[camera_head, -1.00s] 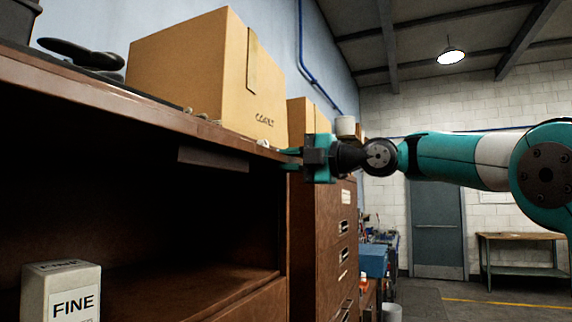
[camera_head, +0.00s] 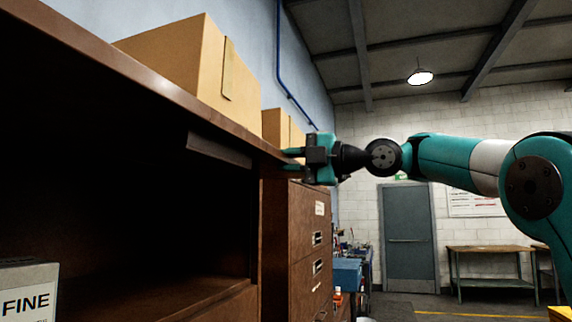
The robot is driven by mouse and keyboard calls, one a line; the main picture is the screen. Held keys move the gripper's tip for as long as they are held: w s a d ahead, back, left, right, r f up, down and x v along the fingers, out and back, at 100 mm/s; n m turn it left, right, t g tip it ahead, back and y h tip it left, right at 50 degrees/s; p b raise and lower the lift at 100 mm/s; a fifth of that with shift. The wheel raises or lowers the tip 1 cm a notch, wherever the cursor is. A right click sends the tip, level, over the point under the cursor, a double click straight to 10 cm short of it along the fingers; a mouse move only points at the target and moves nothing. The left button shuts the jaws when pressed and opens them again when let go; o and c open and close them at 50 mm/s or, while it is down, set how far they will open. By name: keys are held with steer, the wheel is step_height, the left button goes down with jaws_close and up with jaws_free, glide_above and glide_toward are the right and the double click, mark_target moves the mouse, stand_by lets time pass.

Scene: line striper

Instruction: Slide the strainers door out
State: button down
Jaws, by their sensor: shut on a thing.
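A brown cabinet (camera_head: 150,85) with an open, dark bay fills the left side. A dark flat strip (camera_head: 218,150) hangs under its top edge; I cannot tell whether it is part of the strainers door. My gripper (camera_head: 293,160) is at the far right end of the cabinet's top front edge, pointing left. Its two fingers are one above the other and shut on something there. What lies between them is too small and hidden to make out. No panel clearly marked as the strainers door shows.
A pale box labelled FINE (camera_head: 28,290) stands inside the bay at lower left. A cardboard box (camera_head: 185,65) sits on the cabinet top. A drawer cabinet (camera_head: 308,250) stands beyond. Open floor lies at the right, before a workbench (camera_head: 490,262) and a grey door (camera_head: 408,240).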

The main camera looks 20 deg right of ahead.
steer(key=b+v, duration=0.2)
steer(key=v, duration=0.5)
stand_by(0.6)
steer(key=shift+s+d+r, duration=0.1)
